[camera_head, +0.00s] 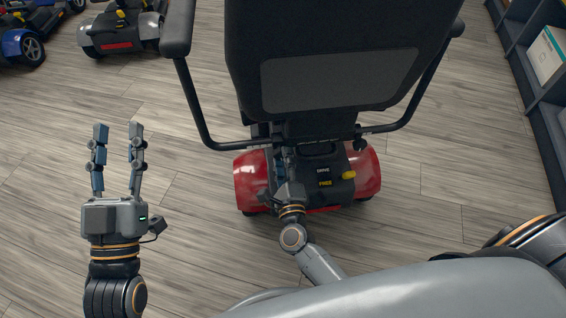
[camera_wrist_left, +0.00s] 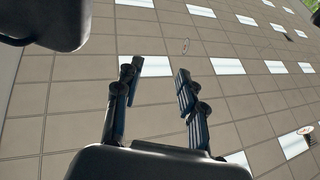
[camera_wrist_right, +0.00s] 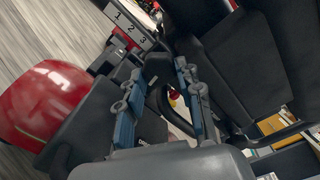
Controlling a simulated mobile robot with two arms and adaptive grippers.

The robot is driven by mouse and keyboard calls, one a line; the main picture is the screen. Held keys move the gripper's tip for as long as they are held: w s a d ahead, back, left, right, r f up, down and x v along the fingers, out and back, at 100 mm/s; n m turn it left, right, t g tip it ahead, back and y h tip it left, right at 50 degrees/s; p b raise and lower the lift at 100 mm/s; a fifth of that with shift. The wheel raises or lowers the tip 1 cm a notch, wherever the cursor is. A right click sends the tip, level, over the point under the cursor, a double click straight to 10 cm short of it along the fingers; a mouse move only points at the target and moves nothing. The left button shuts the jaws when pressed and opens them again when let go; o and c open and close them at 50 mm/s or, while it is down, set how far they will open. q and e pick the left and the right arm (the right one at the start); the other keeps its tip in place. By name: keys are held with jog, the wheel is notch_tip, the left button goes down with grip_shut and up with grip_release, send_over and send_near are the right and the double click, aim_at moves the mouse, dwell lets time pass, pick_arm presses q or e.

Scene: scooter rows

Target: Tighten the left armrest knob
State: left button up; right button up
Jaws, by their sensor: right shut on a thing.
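The scooter's seat back (camera_head: 340,80) faces me in the head view. Its left armrest (camera_head: 178,30) has a bent black tube (camera_head: 197,110) running in under the seat. My right gripper (camera_head: 281,152) is at the inner end of that tube, shut on the left armrest knob, which its fingers mostly hide. In the right wrist view its two fingers (camera_wrist_right: 158,90) reach in among dark seat parts, and I cannot make out the knob clearly. My left gripper (camera_head: 118,132) is open and empty, off to the left of the scooter; its spread fingers also show in the left wrist view (camera_wrist_left: 160,80).
The right armrest tube (camera_head: 415,110) ends at a dark knob (camera_head: 359,143). Other scooters (camera_head: 120,28) stand at upper left. A shelf (camera_head: 545,100) stands at right. Floor at left is free.

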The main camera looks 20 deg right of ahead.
pick_arm(q)
jog(key=shift+s+a+r+t+h+b, duration=0.1)
jog(key=shift+s+r+t+h, duration=0.05)
jog(key=shift+s+r+t, duration=0.4)
jog(key=shift+s+d+r+t+h+b, duration=0.1)
jog(key=shift+s+r+t+b, duration=0.1)
jog(key=shift+r+t, duration=0.3)
jog(key=shift+s+a+r+t+h+b, duration=0.15)
jog(key=shift+s+r+t, duration=0.25)
jog(key=shift+r, duration=0.3)
pick_arm(e)
jog(key=shift+m, duration=1.1)
jog(key=o, duration=1.1)
jog(key=shift+o, duration=0.2)
jog(key=s+a, duration=0.2)
jog(key=s, duration=1)
jog(key=shift+w, duration=0.1)
